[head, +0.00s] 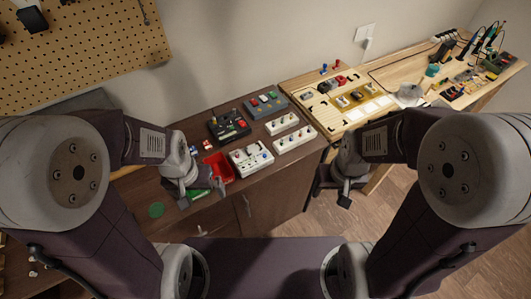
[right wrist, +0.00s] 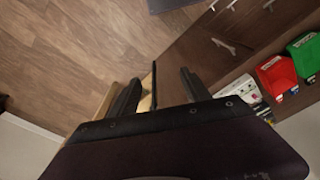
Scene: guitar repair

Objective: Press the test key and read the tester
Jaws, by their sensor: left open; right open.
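A black box with red and green buttons (head: 229,126) stands on the dark cabinet top. Behind it is a grey-blue box with coloured keys (head: 266,104). A white box with small knobs (head: 251,158) lies in front. I cannot tell which of them is the tester or which key is the test key; no reading is legible. My left gripper (head: 203,195) is open over the cabinet's front left, above a green bin (right wrist: 305,55). My right gripper (head: 330,195) is open and empty, off the cabinet's right end; the right wrist view shows its spread fingers (right wrist: 160,92) over the floor.
A red bin (head: 218,167) sits between the left gripper and the white box. Two white strips with knobs (head: 294,139) lie at the right of the cabinet. A wooden bench (head: 300,88) with parts and tools runs back right. A green disc (head: 156,209) lies front left.

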